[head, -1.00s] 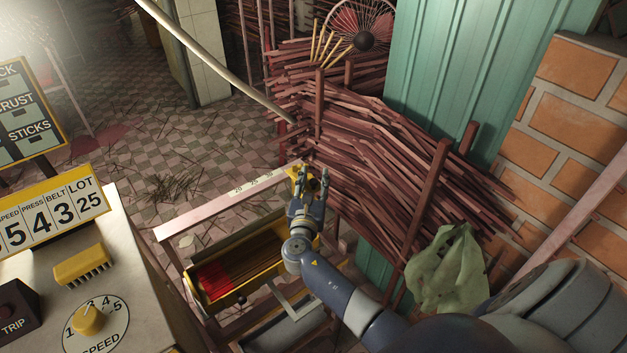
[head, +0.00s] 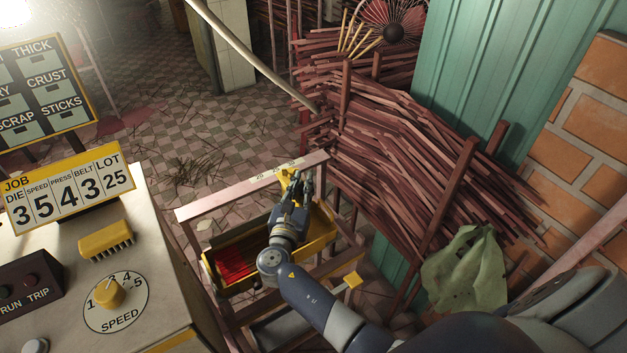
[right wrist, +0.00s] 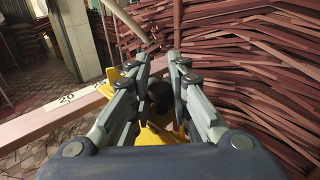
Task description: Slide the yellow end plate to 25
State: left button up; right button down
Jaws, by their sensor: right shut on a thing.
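The yellow end plate (head: 284,177) stands at the pale rail with the number scale (head: 200,208), over the far side of the yellow trough. My right gripper (head: 295,178) is at the plate, its fingers shut on the plate's dark knob. The right wrist view shows the knob (right wrist: 158,93) between the two fingers (right wrist: 160,76), with yellow plate parts (right wrist: 114,76) around it. The rail (right wrist: 40,119) there shows a 20 mark left of the plate. A further mark close to the plate is too small to read. My left gripper is not in view.
A heap of red-brown sticks (head: 400,150) lies just right of the rail. The control desk (head: 165,280) with the speed dial stands at left. Its job card (head: 68,190) reads LOT 25. A green bag (head: 465,272) hangs at right.

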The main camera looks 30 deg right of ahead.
jog(key=shift+s+d+f, duration=0.15)
jog(key=shift+d+f, duration=0.05)
jog(key=c, duration=1.8)
grip_release()
jog(key=shift+o, duration=1.4)
jog(key=shift+s+d+r, duration=0.1)
jog(key=shift+s+r, duration=0.05)
jog(key=shift+s, duration=0.05)
jog(key=shift+w, duration=0.1)
jog(key=shift+s+a, duration=0.2)
jog(key=shift+a, duration=0.1)
jog(key=v, duration=1.1)
jog(key=shift+s, duration=0.2)
